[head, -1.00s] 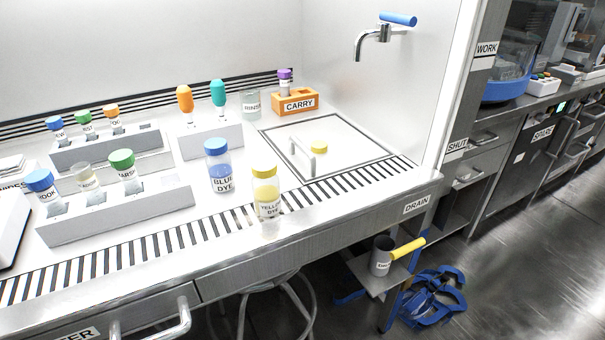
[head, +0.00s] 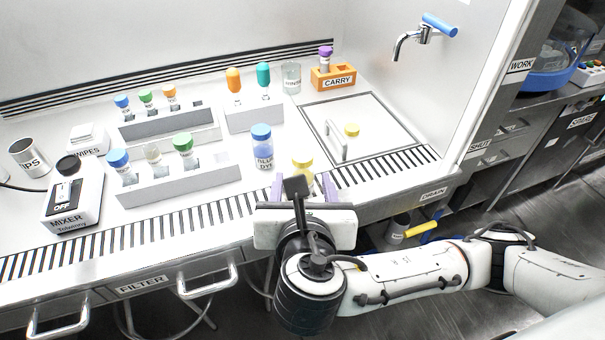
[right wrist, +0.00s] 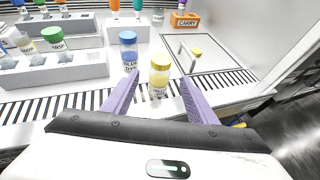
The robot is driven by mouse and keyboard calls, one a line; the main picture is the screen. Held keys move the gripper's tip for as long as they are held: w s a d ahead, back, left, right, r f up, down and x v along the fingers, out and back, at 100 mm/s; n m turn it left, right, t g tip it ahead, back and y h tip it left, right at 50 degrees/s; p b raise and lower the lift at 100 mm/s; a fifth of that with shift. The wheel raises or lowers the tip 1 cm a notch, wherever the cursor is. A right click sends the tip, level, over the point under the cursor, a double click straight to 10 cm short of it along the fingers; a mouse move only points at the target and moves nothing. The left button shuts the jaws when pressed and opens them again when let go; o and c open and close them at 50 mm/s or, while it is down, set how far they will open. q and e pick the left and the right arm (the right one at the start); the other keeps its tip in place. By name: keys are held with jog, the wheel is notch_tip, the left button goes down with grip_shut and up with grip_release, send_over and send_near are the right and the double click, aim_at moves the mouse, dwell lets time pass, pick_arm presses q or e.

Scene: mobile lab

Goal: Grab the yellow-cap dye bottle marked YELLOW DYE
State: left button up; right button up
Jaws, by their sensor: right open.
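The yellow-cap dye bottle (right wrist: 159,78) stands upright on the bench's slotted front strip. In the head view only its yellow cap (head: 302,162) and a little below it show; my right gripper hides the rest. My right gripper (right wrist: 156,92) is open, with its two purple fingers pointing at the bottle. In the right wrist view the bottle stands between the finger lines, near the tips, and I cannot tell whether either finger touches it. The blue-cap bottle marked BLUE DYE (head: 262,148) stands just left of it. My left gripper is not in view.
A white rack (head: 180,180) with several capped vials stands to the left. The hatch panel (head: 375,125) with a handle and yellow knob lies behind right. An orange CARRY holder (head: 333,78) stands at the back. The MIXER (head: 75,205) is far left.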

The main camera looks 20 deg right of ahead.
aim_at(303, 165)
jog(key=b+x, duration=0.1)
jog(key=x, duration=0.9)
jog(key=shift+w+d+r, duration=0.1)
jog(key=shift+w+d, duration=0.05)
jog(key=shift+w, duration=0.05)
jog(key=shift+s, duration=0.1)
jog(key=c, duration=1.2)
jog(key=shift+o, duration=0.2)
